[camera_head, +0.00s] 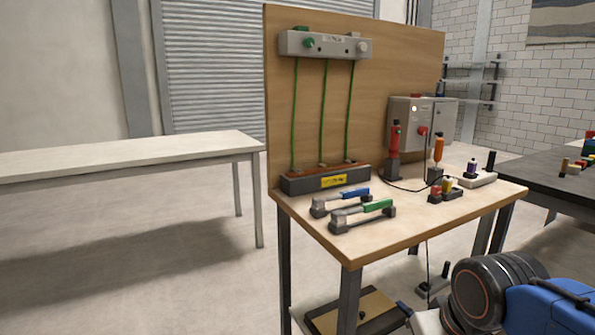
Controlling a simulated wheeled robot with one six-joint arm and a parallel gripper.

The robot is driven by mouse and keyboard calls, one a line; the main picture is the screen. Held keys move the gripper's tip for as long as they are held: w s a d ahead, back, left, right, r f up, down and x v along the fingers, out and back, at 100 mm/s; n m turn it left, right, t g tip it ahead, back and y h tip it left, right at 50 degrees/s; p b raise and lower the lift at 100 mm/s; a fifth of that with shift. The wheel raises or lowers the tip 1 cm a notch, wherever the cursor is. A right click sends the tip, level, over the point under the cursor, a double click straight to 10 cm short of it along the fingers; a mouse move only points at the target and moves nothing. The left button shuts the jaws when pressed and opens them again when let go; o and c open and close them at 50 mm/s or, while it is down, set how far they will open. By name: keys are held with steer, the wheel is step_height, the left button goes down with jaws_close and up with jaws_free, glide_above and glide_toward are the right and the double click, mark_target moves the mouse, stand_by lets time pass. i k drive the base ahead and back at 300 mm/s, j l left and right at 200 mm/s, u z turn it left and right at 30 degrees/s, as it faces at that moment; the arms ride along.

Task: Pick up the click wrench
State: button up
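Two wrench-like tools lie side by side on low grey rests near the front left of the wooden workbench (420,228). One has a blue grip (348,195) and the nearer one has a green grip (376,206); I cannot tell which is the click wrench. A red-handled tool (394,137) and an orange-handled tool (438,149) stand upright in holders farther back. My arm shows at the bottom right, in front of the bench. My gripper is not in view.
A backboard (400,70) rises behind the bench, with green cords running from a grey bar to a block (326,179). A control box (422,122) and small colored parts (446,188) are at the right. The bench's front middle is bare. A pale table (130,155) stands left.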

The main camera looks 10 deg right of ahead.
mark_target(337, 217)
steer(key=i+j+z, duration=0.2)
steer(key=j, duration=0.3)
steer(key=i+j+z, duration=0.2)
steer(key=j, duration=0.25)
steer(key=j+z, duration=0.2)
steer(key=j, duration=0.35)
steer(key=i+j+z, duration=0.15)
steer(key=j, duration=0.35)
steer(key=i+j, duration=0.1)
steer(key=j, duration=0.15)
steer(key=i+j, duration=0.1)
steer(key=j+z, duration=0.2)
steer(key=j, duration=0.2)
